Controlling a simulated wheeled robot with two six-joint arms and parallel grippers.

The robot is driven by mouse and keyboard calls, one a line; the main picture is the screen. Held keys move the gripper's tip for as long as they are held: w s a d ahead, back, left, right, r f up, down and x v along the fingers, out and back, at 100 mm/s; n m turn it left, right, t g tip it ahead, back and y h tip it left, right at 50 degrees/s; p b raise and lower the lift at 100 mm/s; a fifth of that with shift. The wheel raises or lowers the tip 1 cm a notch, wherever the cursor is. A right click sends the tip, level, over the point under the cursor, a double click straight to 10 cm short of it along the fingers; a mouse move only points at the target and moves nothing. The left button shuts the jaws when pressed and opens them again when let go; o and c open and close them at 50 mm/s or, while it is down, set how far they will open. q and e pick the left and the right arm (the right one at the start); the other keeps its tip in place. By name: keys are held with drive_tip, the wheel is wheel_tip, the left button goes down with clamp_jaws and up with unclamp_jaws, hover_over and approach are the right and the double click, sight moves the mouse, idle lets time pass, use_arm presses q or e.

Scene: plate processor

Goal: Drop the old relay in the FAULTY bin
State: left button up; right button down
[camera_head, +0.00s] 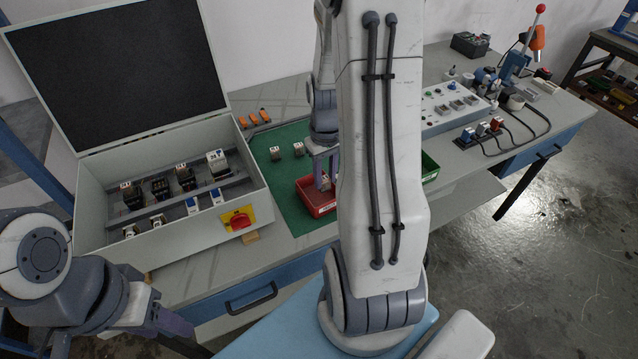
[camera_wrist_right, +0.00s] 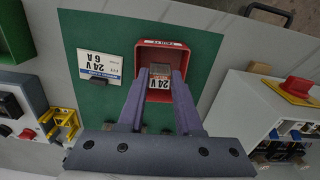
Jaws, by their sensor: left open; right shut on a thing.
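The red FAULTY bin (camera_head: 318,208) stands on the green mat (camera_head: 290,203); its rim also shows in the right wrist view (camera_wrist_right: 162,43). My right gripper (camera_head: 326,178) is at the bin, its fingers pointing down. My left gripper (camera_head: 180,332) is open, low at the left, in front of the bench and away from the bin.
An open grey cabinet (camera_head: 170,243) with several relays on rails stands left of the mat. Its red switch (camera_head: 238,219) faces forward. Two small blocks (camera_head: 276,153) stand on the mat behind the bin. A green bin (camera_head: 430,167) is partly hidden by my right arm.

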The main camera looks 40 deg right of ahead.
drive_tip(key=w+f, duration=0.1)
drive_tip(key=w, duration=0.1)
drive_tip(key=shift+w+d+f, duration=0.1)
drive_tip(key=shift+w+f, duration=0.2)
drive_tip(key=shift+f, duration=2)
drive_tip(key=shift+f, duration=0.15)
drive_tip(key=c, duration=0.6)
unclamp_jaws()
